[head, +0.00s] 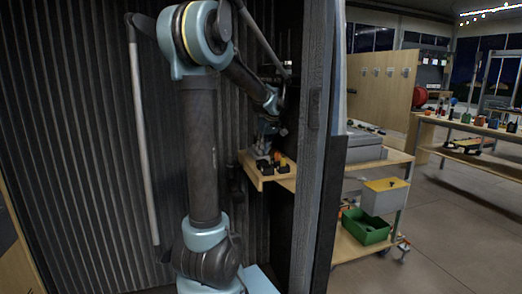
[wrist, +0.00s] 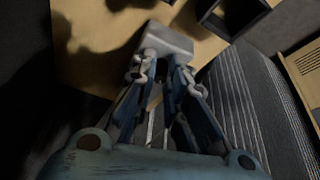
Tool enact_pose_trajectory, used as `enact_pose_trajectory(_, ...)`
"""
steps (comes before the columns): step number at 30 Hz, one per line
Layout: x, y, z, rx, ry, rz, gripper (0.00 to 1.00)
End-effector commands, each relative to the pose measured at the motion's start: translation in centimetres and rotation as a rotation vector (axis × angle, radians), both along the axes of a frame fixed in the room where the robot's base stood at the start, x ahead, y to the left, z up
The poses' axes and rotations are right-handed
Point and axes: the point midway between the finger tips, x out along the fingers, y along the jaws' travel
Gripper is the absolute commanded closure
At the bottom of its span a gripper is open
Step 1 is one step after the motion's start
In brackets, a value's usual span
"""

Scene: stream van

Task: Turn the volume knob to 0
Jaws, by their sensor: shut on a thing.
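My gripper (wrist: 165,58) is shut on a small pale grey block-like piece (wrist: 171,37), seen between its fingertips in the wrist view. I cannot tell whether this piece is the volume knob, and no dial marks or 0 can be read. In the head view my gripper (head: 265,147) is at the end of my arm, pointing down over a small wooden shelf (head: 262,181). The wooden surface (wrist: 120,18) lies beyond the fingertips in the wrist view. The head view is too small to show the contact.
Small dark items and an orange-yellow one (head: 283,162) sit on the shelf, close to my gripper. A corrugated dark wall (head: 90,150) stands behind my arm. A grey post (head: 317,150) stands right of the shelf. Beyond it are a green bin (head: 366,226) and open floor.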

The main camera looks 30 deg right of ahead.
Motion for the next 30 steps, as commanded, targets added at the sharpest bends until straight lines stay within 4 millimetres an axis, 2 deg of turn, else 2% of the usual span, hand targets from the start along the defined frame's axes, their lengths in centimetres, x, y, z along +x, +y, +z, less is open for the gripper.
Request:
enact_pose_trajectory(10,-0.04,-0.12,-0.02,0.0,0.001,0.144,1.0)
enact_pose_trajectory(26,-0.02,-0.1,-0.02,0.0,0.001,0.171,1.0)
enact_pose_trajectory(27,-0.02,-0.1,-0.02,0.0,0.001,0.171,0.85)
enact_pose_trajectory(30,-0.02,-0.1,-0.02,0.0,0.001,0.171,0.66)
